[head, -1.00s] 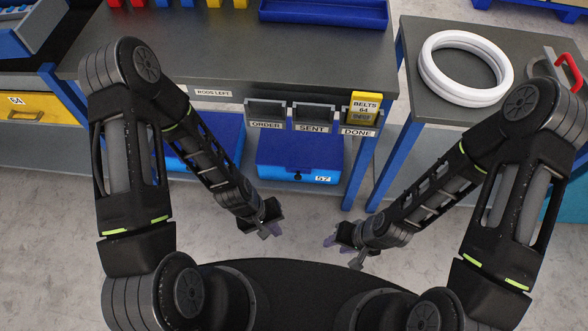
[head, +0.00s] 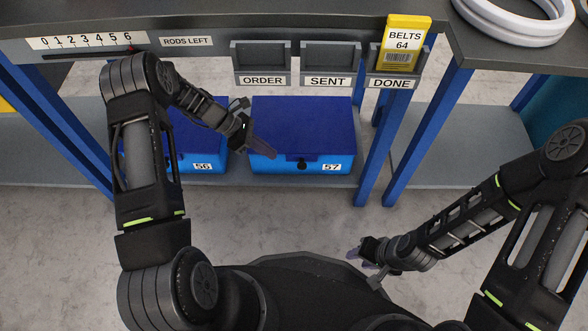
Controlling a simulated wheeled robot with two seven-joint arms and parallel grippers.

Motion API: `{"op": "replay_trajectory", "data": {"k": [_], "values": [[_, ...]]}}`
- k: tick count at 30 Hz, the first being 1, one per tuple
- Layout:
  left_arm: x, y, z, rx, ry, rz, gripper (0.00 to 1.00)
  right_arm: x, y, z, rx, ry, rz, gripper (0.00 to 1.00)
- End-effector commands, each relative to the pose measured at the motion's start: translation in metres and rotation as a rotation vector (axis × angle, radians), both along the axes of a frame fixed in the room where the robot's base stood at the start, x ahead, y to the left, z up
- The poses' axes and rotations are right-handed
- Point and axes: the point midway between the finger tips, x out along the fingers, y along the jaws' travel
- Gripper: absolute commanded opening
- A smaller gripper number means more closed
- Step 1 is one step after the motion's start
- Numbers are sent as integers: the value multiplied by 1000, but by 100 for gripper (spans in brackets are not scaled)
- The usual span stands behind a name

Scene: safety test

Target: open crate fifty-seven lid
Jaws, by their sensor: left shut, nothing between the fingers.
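Crate fifty-seven (head: 315,167) is a light blue box on the low shelf, with a "57" label at its front right. Its dark blue lid (head: 310,123) lies shut on top, with a dark knob or latch (head: 302,164) at the front middle. My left gripper (head: 262,147) is shut and empty by the crate's front left corner; I cannot tell whether it touches. My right gripper (head: 362,254) is low over the floor, well in front of the crate and to its right. Its fingers are too small and dark to read.
Crate 56 (head: 203,162) stands left of crate fifty-seven, partly behind my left arm. Above are grey bins labelled ORDER (head: 262,57), SENT (head: 330,57) and DONE; the DONE bin holds a yellow card (head: 404,42). A blue table leg (head: 377,160) stands to the right.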

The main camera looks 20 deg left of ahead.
Motion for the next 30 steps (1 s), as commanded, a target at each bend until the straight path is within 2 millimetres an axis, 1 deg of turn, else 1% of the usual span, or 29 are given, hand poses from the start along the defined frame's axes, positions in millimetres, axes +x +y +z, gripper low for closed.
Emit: {"op": "replay_trajectory", "data": {"k": [5,10,14,21,24,30], "values": [[0,-1,-1,1,0,-2,0,0,0,0,0,0,0,36],[0,-9,-10,1,0,-4,0,0,0,-5,0,-1,0,36],[1,-21,-23,1,0,-5,0,1,0,-12,-1,-4,-1,36],[3,-51,-53,0,-1,-6,0,4,1,-27,-2,-10,-5,36],[3,-60,-63,1,0,-5,0,4,1,-32,-2,-13,-6,36],[5,-71,-71,2,-2,-5,0,5,1,-36,-3,-15,-7,36]]}}
